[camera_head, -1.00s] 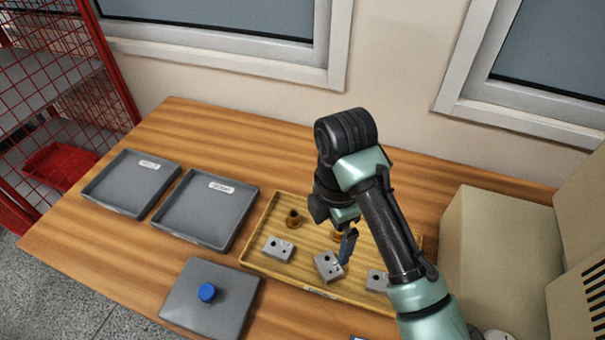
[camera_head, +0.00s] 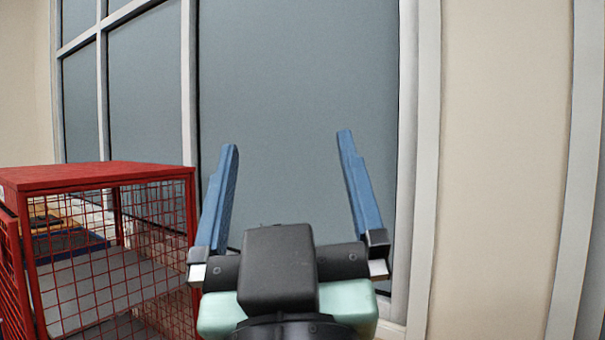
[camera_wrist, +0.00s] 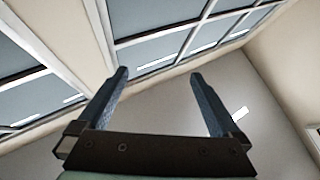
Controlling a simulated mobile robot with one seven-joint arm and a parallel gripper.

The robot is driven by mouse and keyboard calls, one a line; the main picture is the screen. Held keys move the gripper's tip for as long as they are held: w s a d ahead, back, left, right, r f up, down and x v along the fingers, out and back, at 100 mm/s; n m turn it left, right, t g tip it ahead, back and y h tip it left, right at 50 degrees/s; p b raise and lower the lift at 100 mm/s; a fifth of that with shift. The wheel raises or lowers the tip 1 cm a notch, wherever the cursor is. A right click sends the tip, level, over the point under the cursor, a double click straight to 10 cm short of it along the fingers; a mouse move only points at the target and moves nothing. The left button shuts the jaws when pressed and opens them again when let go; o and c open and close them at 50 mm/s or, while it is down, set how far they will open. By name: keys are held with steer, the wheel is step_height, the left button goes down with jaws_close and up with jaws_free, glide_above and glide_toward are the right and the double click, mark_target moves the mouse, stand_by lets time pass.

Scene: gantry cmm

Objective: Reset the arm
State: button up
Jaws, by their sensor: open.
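My gripper (camera_head: 287,150) is raised in front of the window in the head view, with its two blue fingers spread wide and pointing up. Nothing is between the fingers. In the wrist view my gripper (camera_wrist: 158,78) also shows open and empty, with the windows, walls and a pale grey surface behind it. The table, trays and metal parts are out of sight in both current views.
A red mesh cage (camera_head: 110,250) with shelves stands at the left in the head view. A large window (camera_head: 300,90) fills the middle, with a beige wall (camera_head: 495,170) to its right. The space around the fingers looks clear.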

steer(key=s+m, duration=0.1)
steer(key=s+r+t+h, duration=0.1)
steer(key=s, duration=0.1)
steer(key=s+d+r+m, duration=0.1)
steer(key=shift+s+d+r+m+t+h, duration=0.1)
steer(key=shift+s+r+m+t+h, duration=0.05)
steer(key=shift+r+m+t+h, duration=0.2)
